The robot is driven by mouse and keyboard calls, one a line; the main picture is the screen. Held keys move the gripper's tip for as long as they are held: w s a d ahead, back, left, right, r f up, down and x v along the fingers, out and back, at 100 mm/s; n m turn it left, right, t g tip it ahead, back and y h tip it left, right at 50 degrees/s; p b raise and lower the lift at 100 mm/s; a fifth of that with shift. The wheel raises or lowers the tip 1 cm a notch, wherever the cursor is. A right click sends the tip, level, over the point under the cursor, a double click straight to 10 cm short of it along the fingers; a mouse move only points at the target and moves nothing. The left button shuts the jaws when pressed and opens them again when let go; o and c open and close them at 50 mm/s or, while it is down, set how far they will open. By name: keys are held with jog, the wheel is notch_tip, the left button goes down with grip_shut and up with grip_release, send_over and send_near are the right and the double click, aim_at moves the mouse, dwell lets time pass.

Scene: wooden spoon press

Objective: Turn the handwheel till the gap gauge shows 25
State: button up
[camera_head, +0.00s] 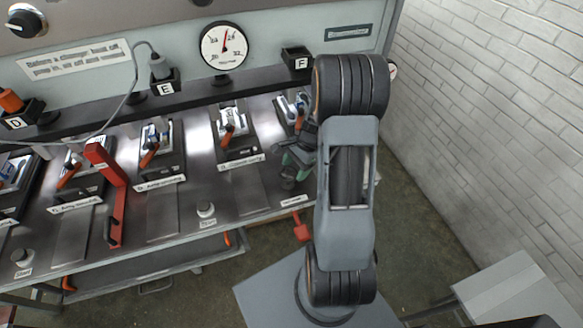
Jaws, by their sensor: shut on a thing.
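A round white gauge (224,47) with a red needle is on the back panel. Its needle points almost straight up, slightly right; its small numbers are too blurred to read surely. My gripper (291,160) is low over the right end of the steel bench, left of my arm. It is small, dark and partly hidden by my arm. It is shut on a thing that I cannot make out. I cannot pick out the handwheel with certainty.
Several clamps with orange levers, such as one clamp (237,132), line the bench. A red lever (107,190) stands up at the left. A cable (128,92) hangs from plug E.

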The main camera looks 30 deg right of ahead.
jog(key=m, duration=0.2)
jog(key=s+m+t, duration=0.1)
jog(key=m, duration=0.1)
jog(key=shift+d+t, duration=0.1)
jog(key=shift+t, duration=0.2)
jog(key=shift+s+a+m+t+h, duration=0.1)
jog(key=shift+s+m+t+h, duration=0.15)
jog(key=shift+m, duration=0.5)
jog(key=shift+s+a+m+t+h, duration=0.1)
jog(key=shift+m+t+h, duration=0.1)
jog(key=shift+m, duration=0.6)
jog(key=shift+s+a+m+t+h, duration=0.15)
jog(key=shift+s+m+t, duration=0.1)
jog(key=shift+m, duration=0.5)
jog(key=shift+c, duration=0.2)
jog(key=o, duration=0.9)
jog(key=shift+w, duration=0.1)
jog(key=shift+c, duration=0.2)
jog(key=shift+r, duration=0.1)
jog(key=v, duration=1.3)
jog(key=shift+r+p, duration=0.25)
jog(key=shift+p, duration=0.2)
